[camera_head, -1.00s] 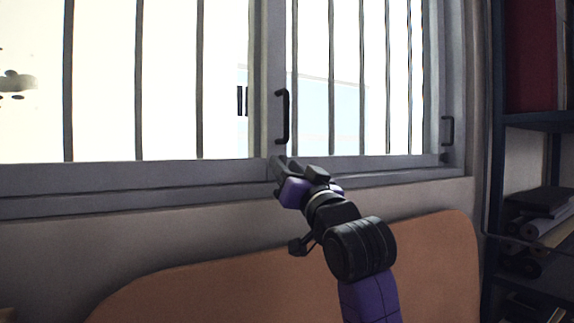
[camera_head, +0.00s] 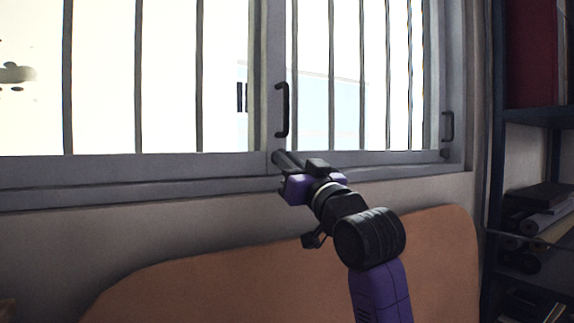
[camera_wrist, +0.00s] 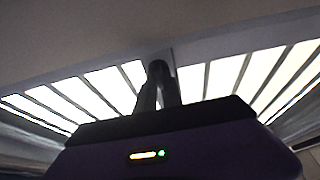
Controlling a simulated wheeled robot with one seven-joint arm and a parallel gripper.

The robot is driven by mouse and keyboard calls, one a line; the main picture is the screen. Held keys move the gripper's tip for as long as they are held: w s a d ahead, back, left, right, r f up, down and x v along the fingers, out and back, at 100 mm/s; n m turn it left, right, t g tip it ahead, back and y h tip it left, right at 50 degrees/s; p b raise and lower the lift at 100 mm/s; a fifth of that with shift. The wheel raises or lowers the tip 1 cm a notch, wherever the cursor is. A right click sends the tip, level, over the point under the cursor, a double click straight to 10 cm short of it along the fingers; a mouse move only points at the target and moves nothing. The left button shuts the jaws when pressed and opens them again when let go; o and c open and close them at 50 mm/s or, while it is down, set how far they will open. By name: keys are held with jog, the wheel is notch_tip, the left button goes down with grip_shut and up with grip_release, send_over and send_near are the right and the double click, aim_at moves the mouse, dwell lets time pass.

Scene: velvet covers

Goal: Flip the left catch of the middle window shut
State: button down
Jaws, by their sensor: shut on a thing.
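The middle window's sliding frame (camera_head: 268,90) has a black upright handle (camera_head: 282,110). Below that handle, on the lower rail, the dark rounded end of the left catch (camera_head: 277,157) shows at my fingertips. My gripper (camera_head: 285,160) reaches up to it from the lower right, its fingers close together and shut on the catch. In the wrist view the fingers (camera_wrist: 160,90) point at the window's upright, with a dark rounded end (camera_wrist: 158,67) at their tips. The fingers hide most of the catch, so its exact angle is unclear.
Vertical bars stand behind the glass. An orange-brown rounded panel (camera_head: 200,285) lies below the sill, and a dark shelf (camera_head: 540,118) stands at right.

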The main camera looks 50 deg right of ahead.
dwell(0.3)
jog(key=c, duration=1.5)
grip_release()
jog(key=b+v, duration=0.2)
jog(key=v, duration=0.6)
jog(key=shift+r, duration=0.15)
